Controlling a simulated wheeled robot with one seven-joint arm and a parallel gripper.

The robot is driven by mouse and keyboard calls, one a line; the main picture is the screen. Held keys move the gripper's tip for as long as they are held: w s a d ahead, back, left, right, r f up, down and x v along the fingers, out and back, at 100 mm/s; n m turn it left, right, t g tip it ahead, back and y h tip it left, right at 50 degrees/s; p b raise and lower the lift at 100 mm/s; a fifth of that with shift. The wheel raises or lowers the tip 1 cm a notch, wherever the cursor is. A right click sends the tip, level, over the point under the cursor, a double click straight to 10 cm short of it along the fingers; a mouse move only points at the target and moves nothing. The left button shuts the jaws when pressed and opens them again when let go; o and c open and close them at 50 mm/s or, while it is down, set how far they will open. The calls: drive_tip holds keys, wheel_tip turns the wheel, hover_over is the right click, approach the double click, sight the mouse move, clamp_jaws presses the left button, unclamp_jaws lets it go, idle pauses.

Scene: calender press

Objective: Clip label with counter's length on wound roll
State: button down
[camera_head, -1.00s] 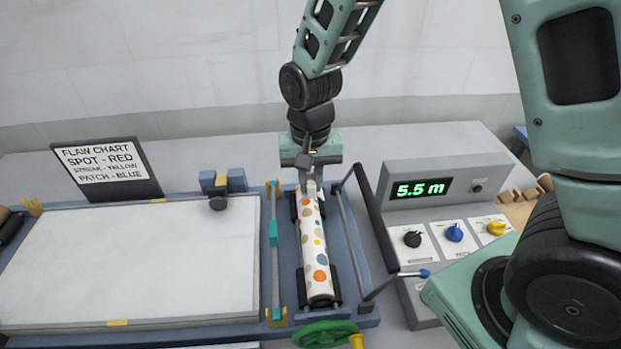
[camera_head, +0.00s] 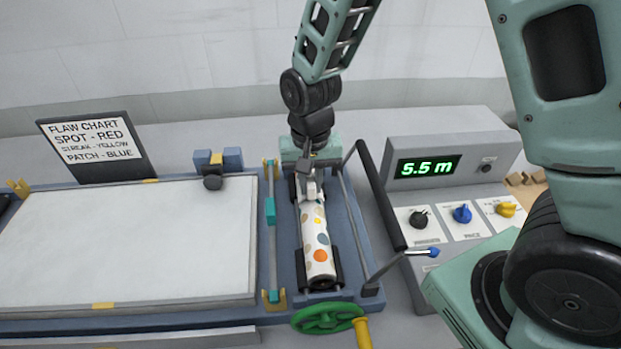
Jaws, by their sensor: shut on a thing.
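The wound roll (camera_head: 317,245), white with coloured dots, lies in its cradle between black end supports. My gripper (camera_head: 311,190) is over the roll's far end, pointing down and shut on a small whitish piece (camera_head: 313,193) that looks like the label clip. The piece is at or just above the roll; I cannot tell whether it touches. Any writing on it is too small to read. The counter (camera_head: 428,167) shows 5.5 m in green digits.
A flaw chart (camera_head: 95,148) stands behind the white flat bed (camera_head: 130,240) on the left. A green handwheel (camera_head: 328,317) with a yellow handle is in front of the roll. A dark bar (camera_head: 381,195) and a knob panel (camera_head: 461,220) are to the right.

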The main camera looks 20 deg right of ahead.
drive_tip(key=shift+f+b, duration=0.4)
drive_tip(key=shift+f, duration=0.2)
idle(0.3)
drive_tip(key=c, duration=1.3)
unclamp_jaws()
drive_tip(key=shift+r, duration=0.1)
wheel_tip(320, 180, up, 17)
drive_tip(key=b, duration=0.2)
drive_tip(key=shift+r, duration=0.1)
drive_tip(key=s+a+f+n, duration=0.2)
drive_tip(key=s+f+n, duration=0.1)
drive_tip(key=s, duration=0.3)
drive_tip(key=s+a+f+n+b, duration=0.1)
drive_tip(key=s+a+f+n, duration=0.1)
drive_tip(key=s, duration=0.5)
drive_tip(key=s+a+f+n+b, duration=0.1)
drive_tip(key=s+a+f+n, duration=0.1)
drive_tip(key=s+f+n, duration=0.2)
drive_tip(key=s+n, duration=0.2)
drive_tip(key=shift+s+a+y, duration=0.15)
drive_tip(key=shift+s+y, duration=0.15)
drive_tip(key=shift+s, duration=0.1)
